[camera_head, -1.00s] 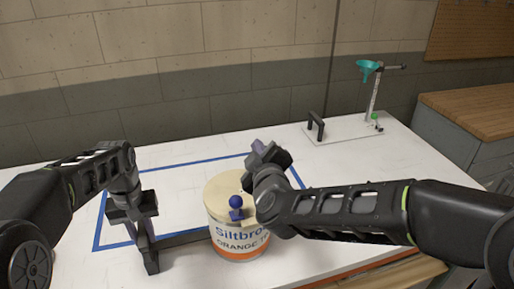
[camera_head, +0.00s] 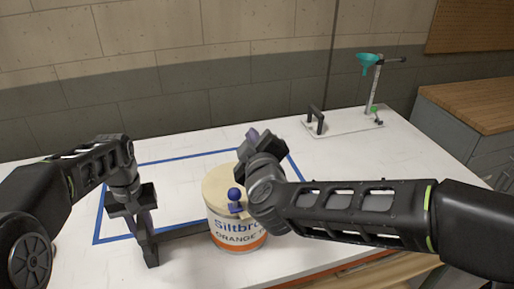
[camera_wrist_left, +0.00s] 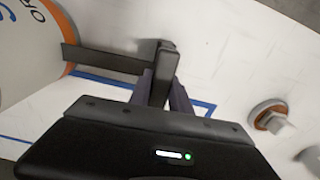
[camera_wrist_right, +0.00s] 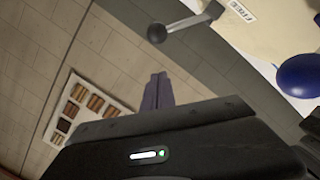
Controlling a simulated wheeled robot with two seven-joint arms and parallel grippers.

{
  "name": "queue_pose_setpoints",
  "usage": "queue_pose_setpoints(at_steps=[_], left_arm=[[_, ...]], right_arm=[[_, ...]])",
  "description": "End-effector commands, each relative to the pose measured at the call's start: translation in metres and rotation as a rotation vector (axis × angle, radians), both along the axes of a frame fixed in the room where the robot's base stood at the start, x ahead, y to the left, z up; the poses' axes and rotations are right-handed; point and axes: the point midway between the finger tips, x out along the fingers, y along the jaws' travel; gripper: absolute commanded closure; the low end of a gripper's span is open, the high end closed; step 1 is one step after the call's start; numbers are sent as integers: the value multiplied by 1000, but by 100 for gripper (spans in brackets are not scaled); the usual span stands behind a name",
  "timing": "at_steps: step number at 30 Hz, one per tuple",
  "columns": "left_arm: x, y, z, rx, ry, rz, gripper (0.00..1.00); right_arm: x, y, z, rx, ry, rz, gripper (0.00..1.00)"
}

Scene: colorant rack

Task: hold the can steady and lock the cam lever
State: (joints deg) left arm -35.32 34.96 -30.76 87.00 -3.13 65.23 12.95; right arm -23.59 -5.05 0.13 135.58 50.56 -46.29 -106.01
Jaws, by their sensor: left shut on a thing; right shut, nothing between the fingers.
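The white and orange can (camera_head: 237,232) with a cream lid stands upright on the table. A blue ball knob (camera_head: 234,193) stands at its front rim; a blue ball (camera_wrist_right: 303,75) also shows in the right wrist view. There, a grey lever with a dark ball end (camera_wrist_right: 157,33) reaches out beside a small printed tag (camera_wrist_right: 243,11). My left gripper (camera_wrist_left: 163,88) is shut on the upright grip of a dark bar handle (camera_wrist_left: 105,59) that runs to the can's side. My right gripper (camera_head: 252,136) is shut and empty, above and behind the can's right side, apart from the lever.
Blue tape (camera_head: 190,160) outlines an area on the white table around the can. The table behind the can is clear.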

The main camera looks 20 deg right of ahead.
Motion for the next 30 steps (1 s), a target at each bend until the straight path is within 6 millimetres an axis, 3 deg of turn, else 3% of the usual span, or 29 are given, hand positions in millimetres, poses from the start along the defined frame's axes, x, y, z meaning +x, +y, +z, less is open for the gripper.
queue_pose_setpoints(at_steps=[3,9,19,20,30], left_arm=[[0,-1,0,-1,1,-5,100],[0,-2,0,-1,0,-6,100],[0,-2,1,-2,0,-7,100],[0,-2,1,-2,0,-7,76],[0,-2,1,-2,0,-6,51]], right_arm=[[-26,3,6,1,-4,1,100],[-51,6,10,0,-2,1,100],[-55,7,10,-2,0,1,100],[-55,7,10,-2,0,1,100],[-55,7,10,-1,-1,1,100]])
